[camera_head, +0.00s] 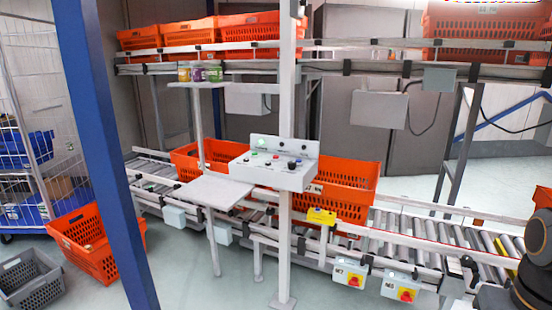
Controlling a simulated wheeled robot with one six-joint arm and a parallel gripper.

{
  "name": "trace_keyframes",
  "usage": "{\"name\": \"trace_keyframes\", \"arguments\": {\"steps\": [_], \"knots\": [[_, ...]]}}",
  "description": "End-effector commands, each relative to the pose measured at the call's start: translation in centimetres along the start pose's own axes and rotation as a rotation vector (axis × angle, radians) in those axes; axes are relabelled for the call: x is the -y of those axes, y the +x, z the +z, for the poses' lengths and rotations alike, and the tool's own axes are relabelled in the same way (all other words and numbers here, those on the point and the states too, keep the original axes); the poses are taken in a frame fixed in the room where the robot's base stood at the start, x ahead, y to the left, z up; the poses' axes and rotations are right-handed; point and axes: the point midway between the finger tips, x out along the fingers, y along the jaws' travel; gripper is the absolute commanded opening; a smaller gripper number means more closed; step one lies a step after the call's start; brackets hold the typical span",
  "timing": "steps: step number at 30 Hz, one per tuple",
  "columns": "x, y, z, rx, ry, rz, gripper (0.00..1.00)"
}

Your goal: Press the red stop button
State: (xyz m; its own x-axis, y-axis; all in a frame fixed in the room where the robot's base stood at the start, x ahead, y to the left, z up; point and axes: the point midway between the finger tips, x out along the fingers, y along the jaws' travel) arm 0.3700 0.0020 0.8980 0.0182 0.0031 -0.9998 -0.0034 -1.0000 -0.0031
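A light grey control box (270,175) is mounted on a white post in the middle of the view. Its sloped top carries a row of small coloured buttons, among them a small red button (276,160), a green one and a dark knob. The frame does not show which red control is the stop button. Dark parts of my arm show at the lower right edge. My gripper cannot be made out.
A roller conveyor (480,243) runs behind the post and carries orange totes. A grey shelf plate (213,191) juts out left of the control box. A blue upright (105,150) stands at the left. An orange tote (98,250) and a grey crate (32,280) stand on the floor.

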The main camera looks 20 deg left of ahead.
Motion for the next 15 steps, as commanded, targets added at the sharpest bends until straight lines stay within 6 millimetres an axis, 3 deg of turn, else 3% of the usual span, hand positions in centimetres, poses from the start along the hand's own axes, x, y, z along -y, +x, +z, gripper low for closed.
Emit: {"name": "trace_keyframes", "arguments": {"steps": [3, 8, 15], "knots": [[0.0, 0.0, 0.0, 0.0, 0.0, 0.0, 0.28], [0.0, 0.0, 0.0, 0.0, 0.0, 0.0, 0.01], [0.0, 0.0, 0.0, 0.0, 0.0, 0.0, 0.0]]}}
